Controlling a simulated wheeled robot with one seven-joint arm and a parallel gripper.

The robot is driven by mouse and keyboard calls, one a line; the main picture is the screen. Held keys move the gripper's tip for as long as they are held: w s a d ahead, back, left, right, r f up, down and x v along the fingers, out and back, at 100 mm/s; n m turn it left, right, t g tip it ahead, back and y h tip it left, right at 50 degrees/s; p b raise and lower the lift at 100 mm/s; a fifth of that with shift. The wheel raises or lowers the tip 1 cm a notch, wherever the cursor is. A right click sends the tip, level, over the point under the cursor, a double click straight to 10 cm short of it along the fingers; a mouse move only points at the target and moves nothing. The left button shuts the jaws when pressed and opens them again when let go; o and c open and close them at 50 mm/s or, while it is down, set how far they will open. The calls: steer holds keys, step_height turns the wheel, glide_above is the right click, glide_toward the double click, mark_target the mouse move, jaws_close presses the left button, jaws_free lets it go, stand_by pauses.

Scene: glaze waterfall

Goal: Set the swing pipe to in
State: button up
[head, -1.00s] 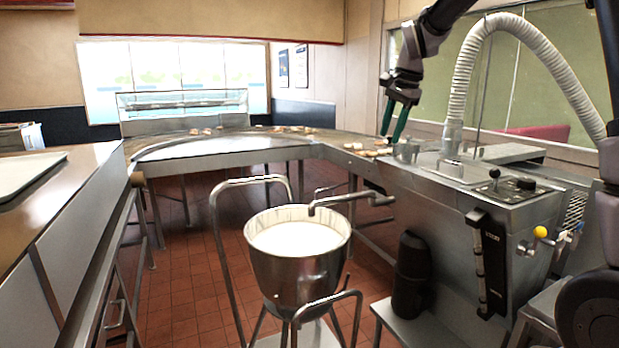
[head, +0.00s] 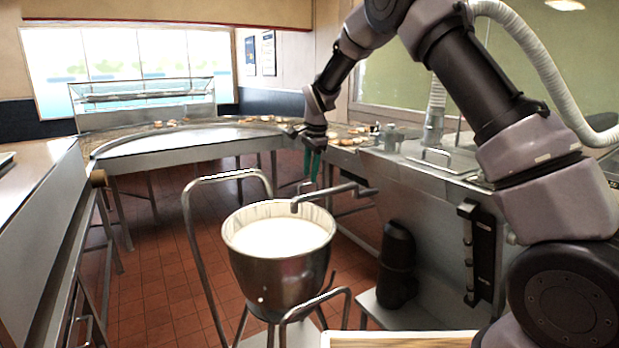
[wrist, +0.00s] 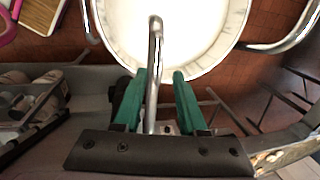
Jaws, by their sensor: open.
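The swing pipe (head: 335,192) is a thin bent metal tube whose downturned end is over the rim of a steel bowl (head: 279,270) full of white liquid. My gripper (head: 309,178) has green fingers, points down and is just above the pipe in the head view. In the wrist view the gripper (wrist: 159,74) is open, and the pipe (wrist: 154,60) runs between its two fingers in the picture. I cannot tell whether the fingers are level with the pipe or still above it. No grip on it shows.
The bowl stands in a tubular frame with tall handles (head: 188,230). The steel machine (head: 430,240) with a white hose (head: 540,60) is at the right, partly behind my arm. A counter (head: 45,220) is at the left. Tiled floor (head: 160,290) lies between.

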steer(key=shift+w+a+f, duration=0.1)
steer(key=shift+w+f, duration=0.1)
steer(key=shift+f, duration=0.9)
jaws_close()
stand_by(0.7)
